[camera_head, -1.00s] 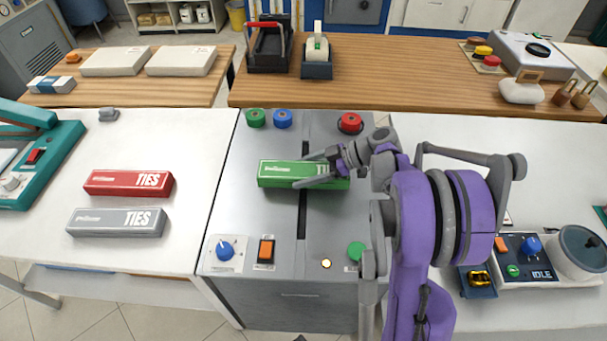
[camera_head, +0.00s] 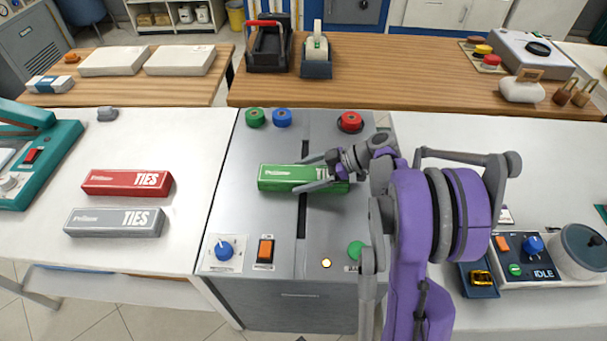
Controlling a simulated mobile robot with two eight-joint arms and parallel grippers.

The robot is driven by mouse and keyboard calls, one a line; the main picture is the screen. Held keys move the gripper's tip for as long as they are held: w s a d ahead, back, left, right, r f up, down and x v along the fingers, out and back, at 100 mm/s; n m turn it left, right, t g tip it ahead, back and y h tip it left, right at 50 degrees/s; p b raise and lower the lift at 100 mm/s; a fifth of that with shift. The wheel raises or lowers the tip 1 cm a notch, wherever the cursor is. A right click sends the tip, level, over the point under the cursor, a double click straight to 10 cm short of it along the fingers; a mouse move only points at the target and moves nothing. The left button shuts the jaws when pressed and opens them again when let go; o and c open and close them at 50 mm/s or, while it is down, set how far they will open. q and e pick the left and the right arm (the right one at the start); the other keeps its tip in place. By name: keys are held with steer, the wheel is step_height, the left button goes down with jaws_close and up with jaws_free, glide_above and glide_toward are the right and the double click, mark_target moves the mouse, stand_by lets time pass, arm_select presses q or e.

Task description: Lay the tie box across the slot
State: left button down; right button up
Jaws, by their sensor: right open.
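A green tie box (camera_head: 280,178) lies flat on the grey machine top, crosswise over the dark slot (camera_head: 303,215), with its ends on both sides. My right gripper (camera_head: 302,174) is open, with its fingers spread on either side of the green box's right half. The right part of the box label is partly hidden by the gripper. A red tie box (camera_head: 115,184) and a grey tie box (camera_head: 105,223) lie on the white table to the left. My left gripper is not in view.
The machine top (camera_head: 245,215) holds green, blue and red knobs at the back, and a blue knob (camera_head: 224,250) and an orange switch (camera_head: 265,250) at the front. A teal device (camera_head: 50,150) stands at the far left. A wooden counter (camera_head: 410,80) runs behind.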

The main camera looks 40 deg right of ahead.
steer(key=shift+r, duration=0.25)
steer(key=p+v, duration=0.1)
steer(key=v, duration=1.1)
steer(key=shift+r+p, duration=0.25)
steer(key=shift+p, duration=0.15)
